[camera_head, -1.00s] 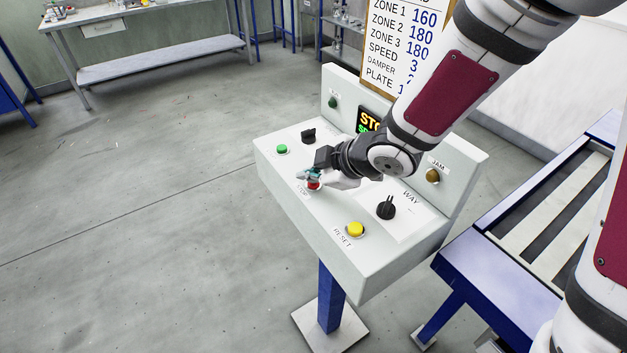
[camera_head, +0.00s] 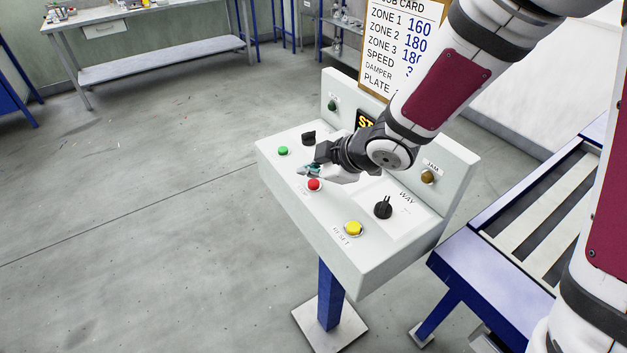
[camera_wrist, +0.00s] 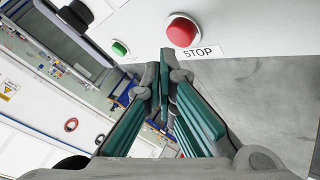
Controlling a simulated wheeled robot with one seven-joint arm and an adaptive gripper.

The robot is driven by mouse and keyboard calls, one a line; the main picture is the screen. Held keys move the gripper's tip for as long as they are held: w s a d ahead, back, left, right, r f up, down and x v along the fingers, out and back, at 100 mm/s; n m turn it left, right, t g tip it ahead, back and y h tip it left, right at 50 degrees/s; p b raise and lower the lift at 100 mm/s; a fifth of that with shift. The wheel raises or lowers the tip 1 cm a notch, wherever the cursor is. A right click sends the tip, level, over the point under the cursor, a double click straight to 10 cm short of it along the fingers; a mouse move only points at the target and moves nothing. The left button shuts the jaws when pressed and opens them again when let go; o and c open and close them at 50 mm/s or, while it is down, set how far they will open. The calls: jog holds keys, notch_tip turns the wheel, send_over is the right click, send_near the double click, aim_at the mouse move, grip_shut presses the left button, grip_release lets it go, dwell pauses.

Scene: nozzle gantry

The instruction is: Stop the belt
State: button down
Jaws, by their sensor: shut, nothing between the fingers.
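The red stop button (camera_head: 314,184) is on the sloped top of the white control console (camera_head: 300,222). In the wrist view the red button (camera_wrist: 182,31) is large, with a STOP label (camera_wrist: 198,52) beside it. My gripper (camera_head: 308,170) is over the console, just behind the red button in the head view and apart from it. In the wrist view the closed fingertips (camera_wrist: 164,68) are below the button, with nothing between them. The display (camera_head: 366,121) on the console's back panel is partly hidden by my arm; the letters "ST" show.
A green button (camera_head: 283,151), a black knob (camera_head: 308,138), a yellow reset button (camera_head: 353,229) and a black WAY selector (camera_head: 383,207) share the console. An amber JAM lamp (camera_head: 427,178) is on the back panel. A blue-framed roller conveyor (camera_head: 470,270) stands at the right.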

aim_at(313, 184)
notch_tip(313, 184, up, 5)
jog(key=p, duration=0.5)
jog(key=shift+s+f, duration=0.1)
jog(key=shift+f, duration=0.05)
jog(key=shift+p, duration=0.3)
dwell(0.8)
jog(key=shift+w+d+r, duration=0.2)
jog(key=shift+r, duration=0.1)
jog(key=s+d+r+m+t+h, duration=0.1)
jog(key=s+d+r+m+h, duration=0.35)
jog(key=d+r, duration=0.35)
jog(key=s+d+r+m+t+h, duration=0.1)
jog(key=s+d+r+m+h, duration=0.2)
jog(key=d+r+m, duration=0.35)
jog(key=s+d+r+m+g, duration=0.1)
jog(key=s+d+r+m, duration=0.1)
jog(key=s, duration=0.8)
jog(key=s+d+r+m+g, duration=0.1)
jog(key=s+m, duration=0.4)
jog(key=s, duration=0.6)
jog(key=shift+d+r+g+y, duration=0.45)
jog(key=shift+d+r, duration=0.15)
jog(key=shift+d, duration=0.65)
